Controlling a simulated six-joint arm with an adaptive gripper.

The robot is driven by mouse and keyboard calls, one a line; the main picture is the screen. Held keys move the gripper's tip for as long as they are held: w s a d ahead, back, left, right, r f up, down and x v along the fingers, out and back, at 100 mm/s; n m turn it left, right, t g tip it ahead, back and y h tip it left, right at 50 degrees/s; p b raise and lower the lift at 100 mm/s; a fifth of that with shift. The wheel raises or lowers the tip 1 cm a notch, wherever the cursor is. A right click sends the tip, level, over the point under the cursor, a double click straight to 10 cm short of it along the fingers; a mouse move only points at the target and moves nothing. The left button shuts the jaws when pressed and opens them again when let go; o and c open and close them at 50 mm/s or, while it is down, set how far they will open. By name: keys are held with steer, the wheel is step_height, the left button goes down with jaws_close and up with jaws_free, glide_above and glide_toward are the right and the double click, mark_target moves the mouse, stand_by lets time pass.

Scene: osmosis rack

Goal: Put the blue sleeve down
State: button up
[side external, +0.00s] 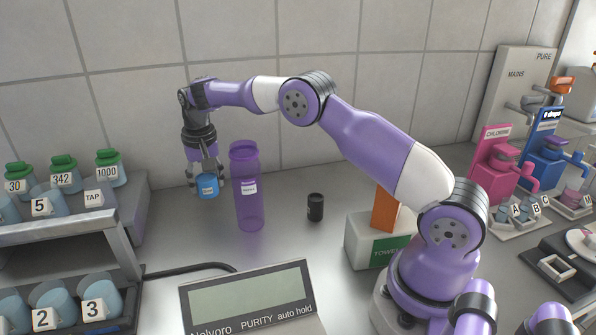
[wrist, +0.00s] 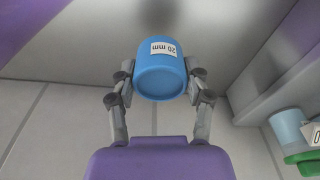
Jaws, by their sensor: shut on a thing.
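The blue sleeve (side external: 207,186) is a short blue cylinder with a small white label. In the wrist view the sleeve (wrist: 160,76) sits between my two fingers, and its label reads "20 mm". My gripper (side external: 206,180) points down and is shut on the sleeve. In the wrist view the fingers of my gripper (wrist: 160,88) press on both sides of it. The sleeve appears to be held above the grey counter (side external: 190,240), near the back wall; the exact gap below it is hard to tell.
A tall purple bottle (side external: 247,188) stands just right of the sleeve. A small black cylinder (side external: 315,207) stands farther right, before a towel box (side external: 372,243). A rack (side external: 122,240) with cups and green-lidded jars is at left. A purity meter (side external: 250,298) is in front.

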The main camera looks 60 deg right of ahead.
mark_target(210, 195)
steer(key=shift+d+f, duration=0.2)
steer(key=shift+f, duration=1.95)
steer(key=o, duration=1)
steer(key=shift+f, duration=0.15)
